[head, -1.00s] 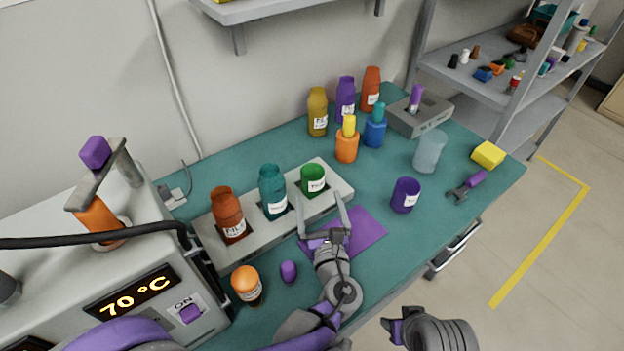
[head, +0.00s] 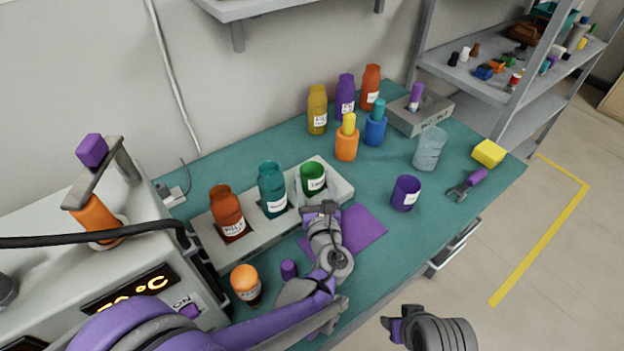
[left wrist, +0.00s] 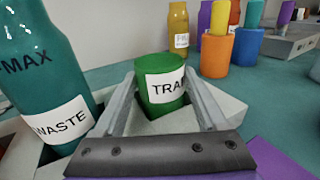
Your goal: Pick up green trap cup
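The green trap cup (head: 313,178), with a white label, stands in the right slot of the grey rack (head: 342,185). In the left wrist view the cup (left wrist: 162,108) is between my fingers and its label reads "TRA". My left gripper (head: 316,188) is at the cup with one finger on each side. The fingers (left wrist: 160,78) are spread and very close to the cup's sides; I cannot tell whether they touch it. My right gripper (head: 393,326) is at the bottom edge, away from the table items, and its fingers are not clear.
A teal waste bottle (head: 272,188) and a brown-orange bottle (head: 227,212) stand in the same rack to the left. A purple mat (head: 362,228) lies in front. A purple cup (head: 405,193) and a clear beaker (head: 430,148) stand to the right.

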